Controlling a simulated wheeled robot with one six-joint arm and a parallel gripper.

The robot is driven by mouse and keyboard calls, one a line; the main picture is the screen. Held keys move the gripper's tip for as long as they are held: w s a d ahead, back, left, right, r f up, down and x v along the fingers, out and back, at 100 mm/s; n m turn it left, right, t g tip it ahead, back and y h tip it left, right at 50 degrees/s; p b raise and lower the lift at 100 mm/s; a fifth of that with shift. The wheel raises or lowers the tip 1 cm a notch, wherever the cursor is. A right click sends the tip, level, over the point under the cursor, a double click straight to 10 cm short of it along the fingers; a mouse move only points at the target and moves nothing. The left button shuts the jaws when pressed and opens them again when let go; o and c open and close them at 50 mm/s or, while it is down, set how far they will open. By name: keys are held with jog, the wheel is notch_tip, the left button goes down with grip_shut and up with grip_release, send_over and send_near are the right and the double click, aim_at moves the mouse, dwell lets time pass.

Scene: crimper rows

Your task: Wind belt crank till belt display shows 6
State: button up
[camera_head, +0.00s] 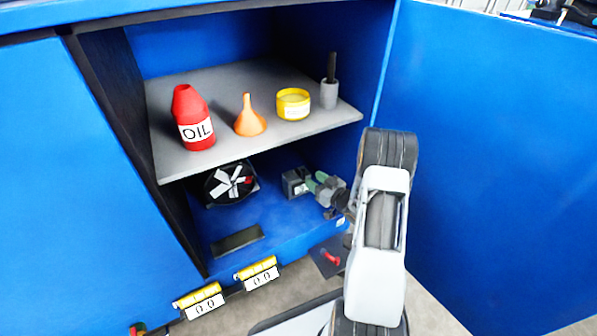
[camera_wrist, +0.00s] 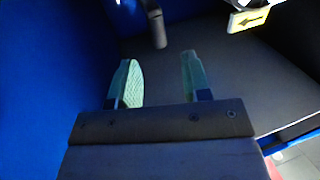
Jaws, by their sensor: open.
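My gripper (camera_head: 318,184) is inside the lower part of the open blue cabinet, its green-tipped fingers close to a small grey block (camera_head: 296,182). In the wrist view my gripper (camera_wrist: 161,78) is open, with nothing between its fingers. A dark grey cylindrical post (camera_wrist: 156,27) stands ahead of the fingers, apart from them; I cannot tell whether it is the belt crank's handle. Two displays, a left one (camera_head: 205,307) and a right one (camera_head: 262,279), hang at the cabinet's front edge below yellow strips. Both appear to read 0.0. I cannot tell which is the belt display.
A fan (camera_head: 230,183) stands left of the gripper. The grey shelf (camera_head: 215,88) above holds an oil bottle (camera_head: 193,118), a funnel (camera_head: 249,117), a yellow tin (camera_head: 293,104) and a grey cup (camera_head: 329,95). A red handle (camera_head: 330,257) is below. An arrow label (camera_wrist: 250,18) shows ahead.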

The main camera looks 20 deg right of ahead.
aim_at(300, 175)
jog(key=b+x, duration=0.2)
jog(key=x, duration=0.6)
jog(key=shift+a, duration=0.1)
jog(key=shift+c, duration=0.4)
grip_shut()
